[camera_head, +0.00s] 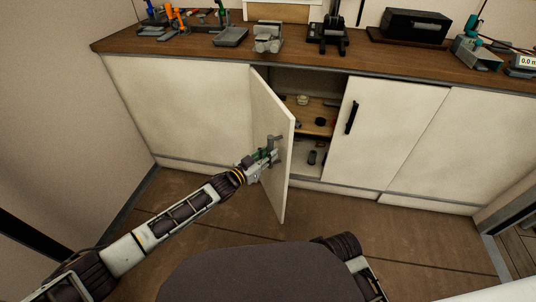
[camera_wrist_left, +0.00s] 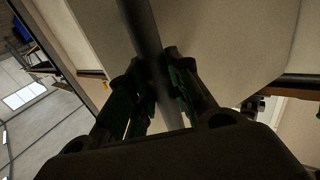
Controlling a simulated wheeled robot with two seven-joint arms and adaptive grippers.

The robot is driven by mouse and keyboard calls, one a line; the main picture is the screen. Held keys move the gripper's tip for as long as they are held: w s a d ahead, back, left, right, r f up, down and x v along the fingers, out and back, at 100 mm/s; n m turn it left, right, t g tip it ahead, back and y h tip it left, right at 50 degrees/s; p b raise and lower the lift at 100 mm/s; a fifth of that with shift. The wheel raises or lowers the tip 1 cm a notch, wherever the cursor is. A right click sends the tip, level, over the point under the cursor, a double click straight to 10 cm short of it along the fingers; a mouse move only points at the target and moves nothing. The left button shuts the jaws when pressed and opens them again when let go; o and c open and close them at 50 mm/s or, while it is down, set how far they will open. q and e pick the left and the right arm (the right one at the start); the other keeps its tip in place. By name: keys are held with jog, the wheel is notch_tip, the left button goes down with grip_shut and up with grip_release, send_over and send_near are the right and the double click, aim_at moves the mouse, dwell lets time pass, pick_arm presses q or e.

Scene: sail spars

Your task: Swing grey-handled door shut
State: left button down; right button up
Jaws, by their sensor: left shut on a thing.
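A white cabinet door (camera_head: 268,120) stands ajar under the workbench in the head view, its free edge swung out towards me. Its grey bar handle (camera_head: 275,140) is on the face turned to the left. My left gripper (camera_head: 271,155) is shut on this handle. In the left wrist view the grey handle (camera_wrist_left: 146,35) runs between the green-padded fingers of my left gripper (camera_wrist_left: 163,82), with the pale door face (camera_wrist_left: 230,40) behind it. The right gripper is not visible in the head view.
Behind the door, an open cabinet with a wooden shelf (camera_head: 312,118) holds small items. A closed door with a black handle (camera_head: 351,118) is to its right. The wooden worktop (camera_head: 190,45) carries tools. The brown floor (camera_head: 400,235) in front is clear.

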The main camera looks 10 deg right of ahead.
pick_arm(q)
jog(key=w+d+b, duration=0.1)
jog(key=d+b, duration=0.2)
jog(key=d, duration=0.6)
jog(key=shift+w, duration=0.4)
dwell(0.5)
